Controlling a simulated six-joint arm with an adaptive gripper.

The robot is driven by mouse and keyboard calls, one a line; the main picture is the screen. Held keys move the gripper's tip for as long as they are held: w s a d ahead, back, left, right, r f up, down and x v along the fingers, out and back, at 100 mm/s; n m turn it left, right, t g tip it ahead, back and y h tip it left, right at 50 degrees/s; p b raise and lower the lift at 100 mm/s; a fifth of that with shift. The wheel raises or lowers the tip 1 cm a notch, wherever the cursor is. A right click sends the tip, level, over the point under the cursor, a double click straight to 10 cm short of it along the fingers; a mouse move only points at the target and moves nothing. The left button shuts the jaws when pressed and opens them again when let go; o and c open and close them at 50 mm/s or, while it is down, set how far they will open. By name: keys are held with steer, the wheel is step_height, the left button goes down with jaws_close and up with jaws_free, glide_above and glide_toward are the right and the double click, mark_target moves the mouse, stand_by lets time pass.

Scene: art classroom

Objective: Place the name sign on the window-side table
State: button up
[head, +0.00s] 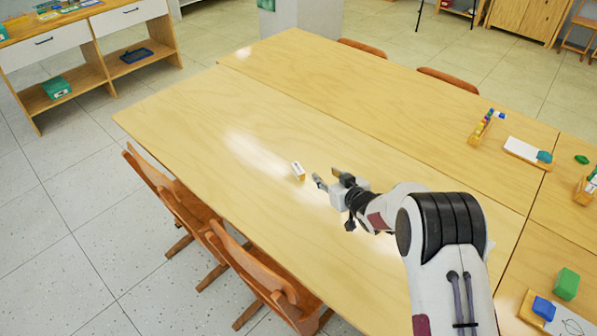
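The name sign (298,171) is a small white and wood-coloured piece on the light wooden table (185,121). It stands near the middle of the near table half. Any writing on it is too small to read. My gripper (327,179) is just to the right of the sign, with a visible gap between them. Its two fingers are spread apart and nothing is between them. The frame does not show which table is on the window side, as no window is in view.
Wooden chairs (262,271) line the near left edge. Two more chairs (447,80) stand at the far side. Paint bottles in a rack (484,124), a white pad (524,151) and a green block (566,283) are at the right. The table's left part is clear.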

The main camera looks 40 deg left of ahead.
mark_target(302, 173)
steer(key=shift+s+a+f+y, duration=0.4)
steer(key=shift+s+a+f, duration=0.6)
steer(key=shift+s+f, duration=0.2)
steer(key=shift+w+a+f, duration=0.1)
steer(key=shift+a, duration=0.05)
steer(key=shift+w+a+f+g, duration=0.15)
steer(key=shift+w+a+f, duration=0.05)
steer(key=shift+a, duration=0.3)
steer(key=shift+w+a+f+g, duration=0.15)
steer(key=shift+w+a+f, duration=0.05)
steer(key=shift+a, duration=0.25)
steer(key=shift+a, duration=0.15)
steer(key=shift+s+x, duration=0.15)
steer(key=shift+x, duration=0.6)
steer(key=shift+s+x, duration=0.15)
steer(key=shift+x, duration=1.7)
